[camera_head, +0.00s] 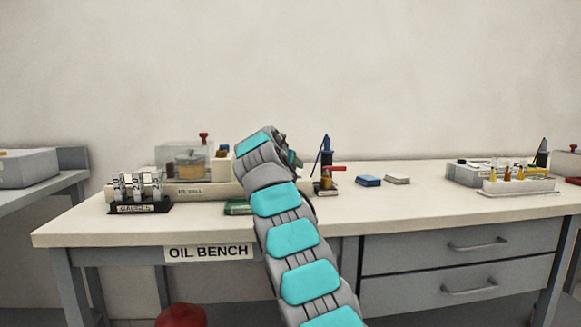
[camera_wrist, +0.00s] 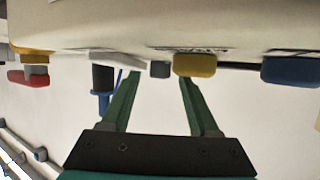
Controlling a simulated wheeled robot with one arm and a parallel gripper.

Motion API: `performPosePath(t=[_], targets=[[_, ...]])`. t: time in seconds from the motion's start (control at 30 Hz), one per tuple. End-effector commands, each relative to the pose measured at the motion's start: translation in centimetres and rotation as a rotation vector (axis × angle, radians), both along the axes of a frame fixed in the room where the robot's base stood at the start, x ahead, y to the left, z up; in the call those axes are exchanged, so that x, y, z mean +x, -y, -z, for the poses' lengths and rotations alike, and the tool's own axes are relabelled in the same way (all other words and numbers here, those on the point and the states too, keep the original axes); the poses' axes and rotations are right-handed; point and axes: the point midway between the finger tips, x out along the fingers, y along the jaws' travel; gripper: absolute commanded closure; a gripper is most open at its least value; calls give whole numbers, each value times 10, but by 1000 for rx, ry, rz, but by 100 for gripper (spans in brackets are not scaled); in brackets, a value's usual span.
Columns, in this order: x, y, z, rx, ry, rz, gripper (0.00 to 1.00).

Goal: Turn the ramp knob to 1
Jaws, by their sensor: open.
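My gripper (camera_wrist: 160,82) shows in the wrist view with its two green fingers apart and nothing held. A cream housing (camera_wrist: 230,30) fills the top of that view, with several coloured parts along its lower edge. A small dark grey knob (camera_wrist: 160,69) appears between the fingertips. A yellow knob (camera_wrist: 195,65) is just right of it, by the right fingertip, and a blue one (camera_wrist: 290,71) is farther right. I cannot tell whether the fingers touch anything. The lettering is unreadable, so I cannot tell which is the ramp knob. In the head view my gripper (camera_head: 291,158) is mostly hidden behind my wrist.
The oil bench (camera_head: 90,227) carries a gauge rack (camera_head: 138,208), a clear-covered unit (camera_head: 170,160), a blue-black tool stand (camera_head: 326,165), blue (camera_head: 368,181) and white (camera_head: 397,179) pads, and a vial rack (camera_head: 518,187).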

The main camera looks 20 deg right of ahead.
Motion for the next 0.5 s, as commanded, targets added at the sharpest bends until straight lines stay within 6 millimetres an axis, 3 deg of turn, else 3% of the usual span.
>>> performPosePath(t=[0.5], targets=[[-42, -37, -22, -1, 0, 0, 39]])
